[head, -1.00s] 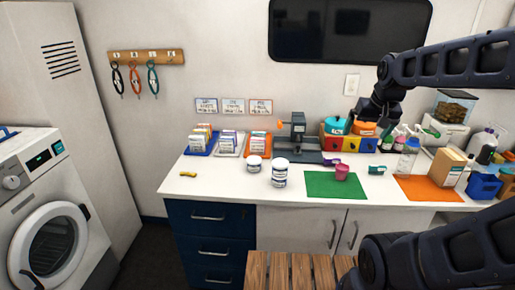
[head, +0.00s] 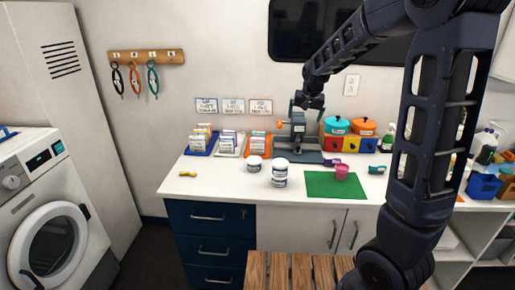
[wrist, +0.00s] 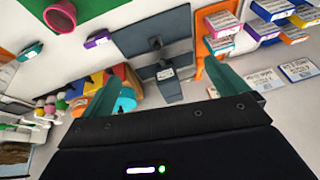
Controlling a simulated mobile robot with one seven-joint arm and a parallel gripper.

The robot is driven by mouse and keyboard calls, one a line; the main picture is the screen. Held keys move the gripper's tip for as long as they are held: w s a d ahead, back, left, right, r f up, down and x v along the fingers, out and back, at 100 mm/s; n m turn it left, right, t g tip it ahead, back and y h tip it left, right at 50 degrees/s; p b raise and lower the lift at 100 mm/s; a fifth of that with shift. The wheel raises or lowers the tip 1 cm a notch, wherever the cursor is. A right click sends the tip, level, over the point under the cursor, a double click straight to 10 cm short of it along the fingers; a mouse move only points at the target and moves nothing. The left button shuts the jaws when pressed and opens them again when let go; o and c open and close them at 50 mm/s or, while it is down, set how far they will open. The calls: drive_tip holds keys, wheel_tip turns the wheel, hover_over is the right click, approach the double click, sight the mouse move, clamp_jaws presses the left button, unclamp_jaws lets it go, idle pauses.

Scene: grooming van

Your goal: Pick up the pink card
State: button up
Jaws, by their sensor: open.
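Small printed cards stand in a blue tray (head: 190,153), a white tray (head: 222,154) and an orange tray (head: 249,155) on the counter. Which card is the pink one is hard to tell in the head view. My gripper (head: 308,103) is open and empty, in the air above the grey scale, to the right of the cards. Its two teal fingers show spread apart in the wrist view (wrist: 166,92).
A grey scale-like device (head: 298,130) stands right of the trays. White jars (head: 280,174) stand in front. A green mat (head: 333,185) holds a pink cup (head: 341,172). Coloured bins (head: 352,144) with lidded pots stand at right. The counter's left front is mostly clear, with a small yellow item (head: 187,174).

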drive_tip(key=w+a+f, duration=0.6)
drive_tip(key=w+a, duration=0.1)
drive_tip(key=a, duration=0.2)
drive_tip(key=t+h, duration=0.1)
drive_tip(key=t, duration=0.1)
approach(257, 139)
drive_tip(key=w+f, duration=0.2)
drive_tip(key=shift+n, duration=0.4)
drive_tip(key=x, duration=0.5)
drive_tip(key=shift+s+f+x, duration=0.1)
drive_tip(key=shift+s+x, duration=0.1)
drive_tip(key=shift+x, duration=1.1)
drive_tip(key=shift+s+f+x, duration=0.15)
drive_tip(key=shift+x, duration=1.2)
drive_tip(key=shift+d, duration=0.1)
drive_tip(key=c, duration=1.1)
drive_tip(key=shift+o, duration=0.2)
drive_tip(key=shift+r, duration=0.1)
drive_tip(key=shift+r, duration=0.1)
